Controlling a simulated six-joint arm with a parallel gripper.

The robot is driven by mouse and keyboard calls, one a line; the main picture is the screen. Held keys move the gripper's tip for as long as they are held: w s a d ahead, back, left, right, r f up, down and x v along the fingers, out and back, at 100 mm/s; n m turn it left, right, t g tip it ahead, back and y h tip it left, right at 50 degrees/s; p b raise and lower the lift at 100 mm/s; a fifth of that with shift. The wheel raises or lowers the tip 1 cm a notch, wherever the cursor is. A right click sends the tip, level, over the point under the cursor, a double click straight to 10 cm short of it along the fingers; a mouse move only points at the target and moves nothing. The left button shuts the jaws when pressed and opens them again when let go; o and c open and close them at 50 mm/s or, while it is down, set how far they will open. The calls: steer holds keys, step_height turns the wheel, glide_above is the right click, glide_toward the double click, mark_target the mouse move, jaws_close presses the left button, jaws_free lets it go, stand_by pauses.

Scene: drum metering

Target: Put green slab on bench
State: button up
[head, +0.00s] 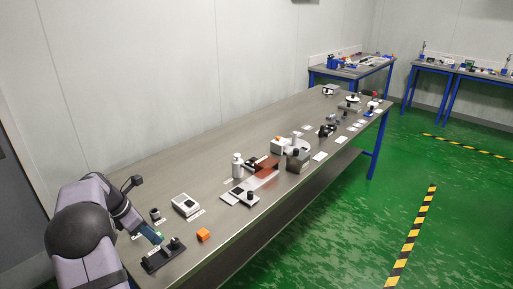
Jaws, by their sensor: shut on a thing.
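The long grey bench (235,135) runs from the lower left to the upper right. My gripper (147,230) is over its near left end, pointing down and to the right. A small teal-green slab (153,235) shows at its tip, and the gripper is shut on it. The slab looks tilted, just above or beside a black fixture with upright knobs (163,256). I cannot tell whether the slab touches the fixture or the bench. The fingers are too small to make out clearly.
An orange block (203,235) lies right of the fixture. A white boxy device (186,205) and a small dark part (155,215) stand behind. A white bottle (237,165) and a brown-orange piece (266,165) stand farther along. The bench's back left strip is clear.

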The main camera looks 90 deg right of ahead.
mark_target(215, 225)
steer(key=s+f, duration=0.1)
steer(key=s, duration=0.2)
steer(key=s+d+f+m, duration=0.1)
steer(key=s+f, duration=0.1)
steer(key=s, duration=0.2)
steer(key=s+d+f+m+y, duration=0.1)
steer(key=s, duration=0.3)
steer(key=shift+f, duration=0.3)
steer(key=s+d, duration=0.1)
steer(key=s, duration=0.1)
steer(key=s+d+f+m, duration=0.1)
steer(key=s, duration=0.1)
steer(key=s+d+m, duration=0.1)
steer(key=s+d, duration=0.1)
steer(key=s, duration=0.1)
steer(key=shift+f+g+y+b, duration=0.3)
steer(key=shift+f+g+b, duration=0.05)
steer(key=shift+g+b, duration=0.05)
steer(key=d, duration=0.1)
steer(key=s+d, duration=0.1)
steer(key=s+d+r, duration=0.1)
steer(key=d, duration=0.1)
steer(key=w+d+r+n+t+h, duration=0.2)
steer(key=d+r+n, duration=0.3)
steer(key=n, duration=0.4)
steer(key=shift+w+h, duration=0.3)
steer(key=shift+w, duration=0.15)
steer(key=shift+t, duration=0.3)
steer(key=shift+f+p, duration=1.05)
steer(key=shift+f, duration=3.9)
